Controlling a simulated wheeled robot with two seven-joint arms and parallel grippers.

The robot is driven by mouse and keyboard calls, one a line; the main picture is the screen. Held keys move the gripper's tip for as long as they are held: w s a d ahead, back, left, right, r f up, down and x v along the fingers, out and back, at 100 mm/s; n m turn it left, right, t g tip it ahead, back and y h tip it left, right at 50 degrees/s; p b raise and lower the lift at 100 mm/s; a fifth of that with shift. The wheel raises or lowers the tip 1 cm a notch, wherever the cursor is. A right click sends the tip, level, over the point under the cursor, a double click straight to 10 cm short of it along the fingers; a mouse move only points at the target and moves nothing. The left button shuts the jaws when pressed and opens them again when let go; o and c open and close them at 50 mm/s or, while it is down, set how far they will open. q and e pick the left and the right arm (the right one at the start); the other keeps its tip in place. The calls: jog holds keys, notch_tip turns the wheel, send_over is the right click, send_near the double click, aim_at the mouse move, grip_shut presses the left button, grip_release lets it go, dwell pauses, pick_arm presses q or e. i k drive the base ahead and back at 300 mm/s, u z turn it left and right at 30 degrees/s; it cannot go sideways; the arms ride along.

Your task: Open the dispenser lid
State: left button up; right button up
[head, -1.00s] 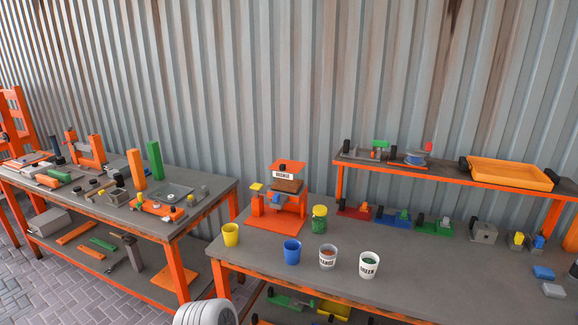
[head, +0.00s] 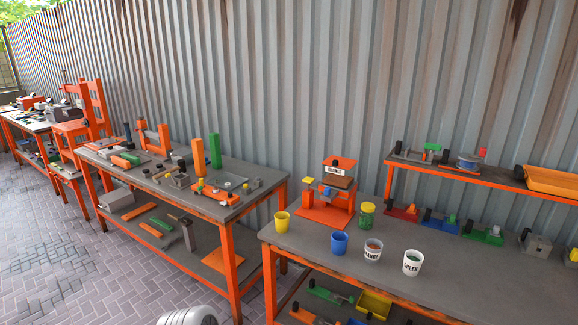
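An orange dispenser (head: 325,213) stands upright at the back left of the right workbench. It has a labelled front, a brown section in the middle, and a flat orange top (head: 340,162) that looks like its lid. The picture is too small to tell whether this lid is shut or ajar. A small yellow piece (head: 309,180) sits at its left side. Neither of my grippers shows in the head view.
A jar of green bits with a yellow lid (head: 367,214) stands right of the dispenser. A tool-covered bench (head: 250,172) stands left, with a gap between benches.

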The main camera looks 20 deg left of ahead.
aim_at(346, 164)
jog(key=u, duration=1.3)
jog(key=i, duration=1.4)
jog(key=z, duration=0.6)
